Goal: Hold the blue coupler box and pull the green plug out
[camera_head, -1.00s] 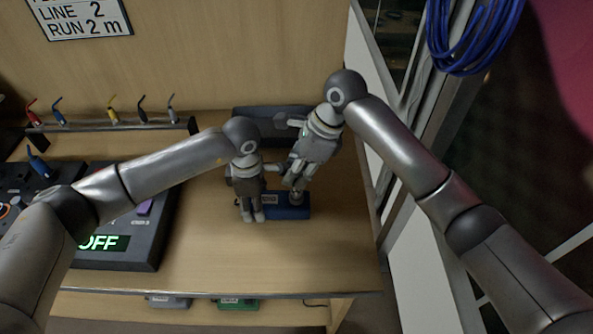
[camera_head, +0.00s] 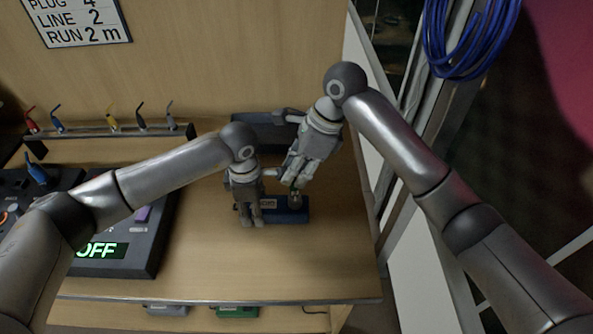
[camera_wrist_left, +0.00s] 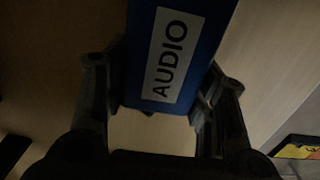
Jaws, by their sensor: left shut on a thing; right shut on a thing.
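The blue coupler box (camera_head: 292,215) sits on the wooden table. It fills the upper middle of the left wrist view (camera_wrist_left: 208,30), with a white AUDIO label. My left gripper (camera_head: 251,222) is shut on the left end of the box, with a finger on each side in the left wrist view (camera_wrist_left: 160,95). My right gripper (camera_head: 292,182) is shut, tilted, just above the box. A small greenish plug (camera_head: 296,189) shows at its fingertips, above a round dark part on the box. I cannot tell whether the plug is still seated.
A dark console (camera_head: 130,262) with a lit OFF display stands at the left. A rack of coloured cables (camera_head: 105,133) runs along the back. A dark box (camera_head: 255,128) lies behind my grippers. The front right of the table is clear. Blue cable (camera_head: 470,40) hangs at upper right.

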